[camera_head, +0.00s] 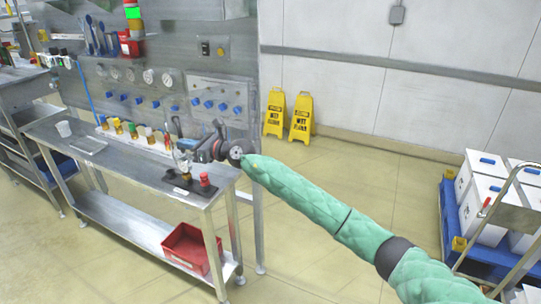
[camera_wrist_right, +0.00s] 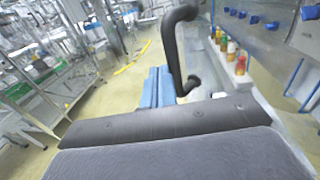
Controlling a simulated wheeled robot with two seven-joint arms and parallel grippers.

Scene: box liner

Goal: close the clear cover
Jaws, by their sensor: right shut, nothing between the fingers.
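My right gripper (camera_head: 180,148) is shut and empty, just above the front right part of the metal bench. Below it sits a small dark device (camera_head: 182,186) with a pale label. A small, clear, upright piece (camera_head: 181,163) seems to stand over this device, close to the gripper tips; I cannot tell whether they touch. This may be the clear cover, seemingly raised, but it is too small to be sure. A red button-like part (camera_head: 204,180) stands beside it. In the right wrist view, the dark gripper fingers (camera_wrist_right: 186,50) show; the cover cannot be made out. My left gripper is out of view.
A panel with gauges and blue knobs (camera_head: 209,104) rises behind. A red bin (camera_head: 187,248) sits on the lower shelf.

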